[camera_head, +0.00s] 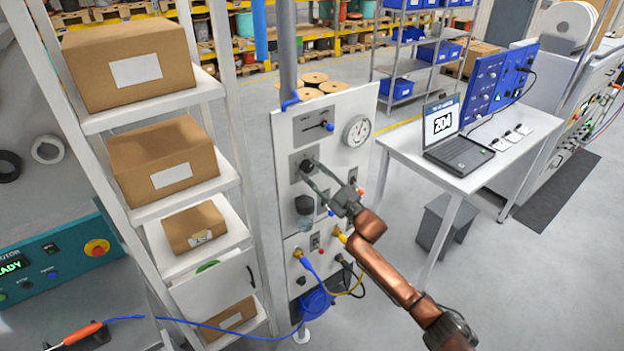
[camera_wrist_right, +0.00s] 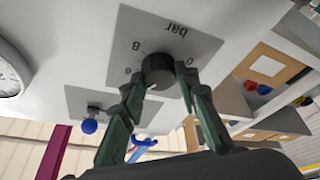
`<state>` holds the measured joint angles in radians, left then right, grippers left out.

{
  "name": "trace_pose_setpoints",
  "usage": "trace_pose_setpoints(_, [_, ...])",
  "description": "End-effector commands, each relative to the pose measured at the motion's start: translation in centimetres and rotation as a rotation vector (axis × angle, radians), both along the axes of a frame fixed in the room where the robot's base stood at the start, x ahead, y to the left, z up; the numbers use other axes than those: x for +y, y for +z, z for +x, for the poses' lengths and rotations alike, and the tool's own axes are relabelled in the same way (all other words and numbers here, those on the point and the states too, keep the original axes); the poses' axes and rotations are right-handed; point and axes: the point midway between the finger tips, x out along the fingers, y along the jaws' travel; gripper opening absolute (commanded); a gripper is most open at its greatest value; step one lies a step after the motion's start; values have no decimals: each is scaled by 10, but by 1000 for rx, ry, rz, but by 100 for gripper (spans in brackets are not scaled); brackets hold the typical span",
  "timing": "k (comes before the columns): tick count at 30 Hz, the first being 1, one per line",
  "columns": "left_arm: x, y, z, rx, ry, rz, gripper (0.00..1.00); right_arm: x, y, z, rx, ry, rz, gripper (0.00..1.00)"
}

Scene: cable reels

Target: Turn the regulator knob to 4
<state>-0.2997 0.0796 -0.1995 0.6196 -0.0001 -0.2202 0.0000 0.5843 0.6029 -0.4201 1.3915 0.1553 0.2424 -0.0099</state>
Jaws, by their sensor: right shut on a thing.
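The regulator knob (camera_head: 307,165) is a dark round knob on a grey plate (camera_head: 296,173) of the white upright panel (camera_head: 345,106). In the right wrist view the black knob (camera_wrist_right: 158,70) sits on the plate marked "bar", which appears upside down with figures such as 0 and 8. My right gripper (camera_head: 310,170) reaches in from the lower right and is shut on the knob, with one green finger on each side in the wrist view (camera_wrist_right: 161,82). I cannot make out which figure the knob points to. My left gripper is not in view.
A lever with a blue ball (camera_head: 329,127) is above the knob, and a round gauge (camera_head: 357,130) is to its upper right. Below are a glass bowl (camera_head: 304,206) and cables. A shelf with cardboard boxes (camera_head: 162,160) stands left. A laptop table (camera_head: 404,139) stands right.

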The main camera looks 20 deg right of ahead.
Motion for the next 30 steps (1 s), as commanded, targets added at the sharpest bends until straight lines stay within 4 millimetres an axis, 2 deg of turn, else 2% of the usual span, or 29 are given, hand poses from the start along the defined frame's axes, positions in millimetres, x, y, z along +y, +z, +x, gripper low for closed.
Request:
trace_pose_setpoints(4, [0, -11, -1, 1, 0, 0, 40, -2, -2, 1, -46, -1, -132, 5])
trace_pose_setpoints(15, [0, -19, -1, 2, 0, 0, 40, -3, 1, 1, -134, -1, -374, 5])
trace_pose_setpoints(30, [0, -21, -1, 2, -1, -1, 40, -2, 1, 1, -172, 0, -478, 5])
